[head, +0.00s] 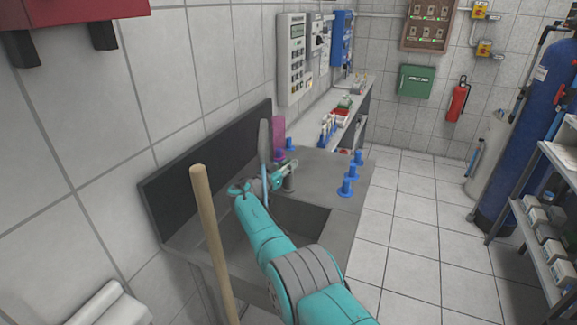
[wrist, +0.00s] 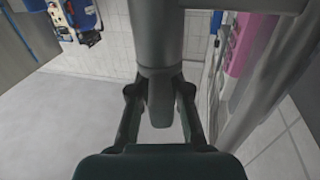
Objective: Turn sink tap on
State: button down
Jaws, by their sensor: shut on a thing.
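The grey sink (head: 300,215) is set in a counter against the left wall, with its basin partly hidden by my teal arm. The tap (wrist: 157,40) shows in the wrist view as a grey metal body with a short grey lever (wrist: 160,105) pointing towards me. My gripper (wrist: 159,92) has one finger on each side of the lever and is shut on it. In the head view my gripper (head: 284,172) is at the back of the basin, beside a tall grey upright (head: 264,140).
A wooden pole (head: 210,235) stands at the near left of the sink. Blue stands (head: 346,187) line the counter's right side. A pink item (head: 278,135) is behind the tall upright. Tiled floor (head: 400,235) is clear to the right, before a shelf rack (head: 540,215).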

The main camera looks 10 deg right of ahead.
jog(key=shift+a, duration=0.1)
jog(key=c, duration=1.1)
grip_release()
jog(key=shift+s+a, duration=0.15)
jog(key=shift+v, duration=3.6)
